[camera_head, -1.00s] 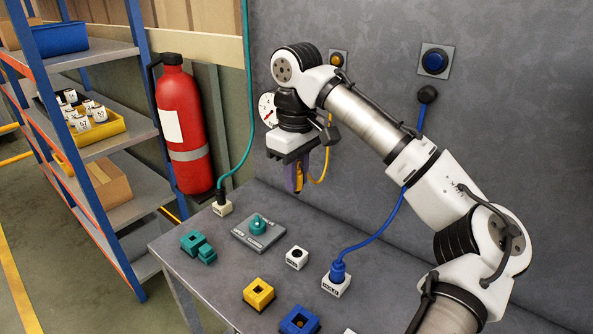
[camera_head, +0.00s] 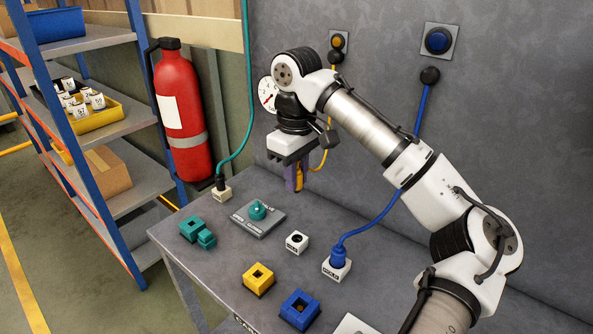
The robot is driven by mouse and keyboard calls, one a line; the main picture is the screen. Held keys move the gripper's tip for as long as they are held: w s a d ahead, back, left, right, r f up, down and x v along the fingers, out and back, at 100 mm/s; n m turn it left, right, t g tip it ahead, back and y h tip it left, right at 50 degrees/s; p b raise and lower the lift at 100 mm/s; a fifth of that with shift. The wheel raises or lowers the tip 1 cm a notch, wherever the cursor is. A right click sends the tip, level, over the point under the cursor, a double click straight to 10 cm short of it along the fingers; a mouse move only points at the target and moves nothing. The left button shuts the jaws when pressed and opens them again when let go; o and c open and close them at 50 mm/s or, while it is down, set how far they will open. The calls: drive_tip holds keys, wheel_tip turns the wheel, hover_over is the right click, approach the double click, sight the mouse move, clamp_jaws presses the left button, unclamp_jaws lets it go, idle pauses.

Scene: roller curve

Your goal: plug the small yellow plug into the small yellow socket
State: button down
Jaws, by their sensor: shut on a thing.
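My gripper (camera_head: 295,182) hangs pointing down over the back part of the table, its purple fingers shut on the small yellow plug (camera_head: 300,180). The plug is mostly hidden by the fingers. A yellow cable (camera_head: 322,160) runs from it up to the wall. The small yellow socket (camera_head: 258,279), a yellow block with a square hole in its top, sits on the table nearer the front. The plug is well behind it and apart from it.
On the grey table (camera_head: 215,268) stand a blue socket (camera_head: 299,310), teal blocks (camera_head: 198,232), a teal knob plate (camera_head: 258,217), a small white block (camera_head: 297,242) and a blue plug (camera_head: 338,256) in a white holder. A blue cable (camera_head: 385,212) crosses behind.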

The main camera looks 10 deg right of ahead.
wheel_tip(320, 180, down, 9)
drive_tip(key=b, duration=0.3)
idle(1.7)
drive_tip(key=shift+f, duration=0.1)
drive_tip(key=shift+s+a+n, duration=0.2)
drive_tip(key=shift+a+n, duration=0.3)
drive_tip(key=shift+n, duration=0.2)
drive_tip(key=s+a+r+n+p, duration=0.15)
drive_tip(key=s+a+n, duration=0.7)
drive_tip(key=n, duration=0.85)
drive_tip(key=f+b, duration=0.2)
drive_tip(key=b, duration=0.1)
drive_tip(key=f+b, duration=0.1)
drive_tip(key=shift+w+a+f+b, duration=0.15)
drive_tip(key=shift+a+f+b, duration=0.1)
drive_tip(key=shift+f+b, duration=0.45)
drive_tip(key=shift+f, duration=0.45)
drive_tip(key=shift+p, duration=0.55)
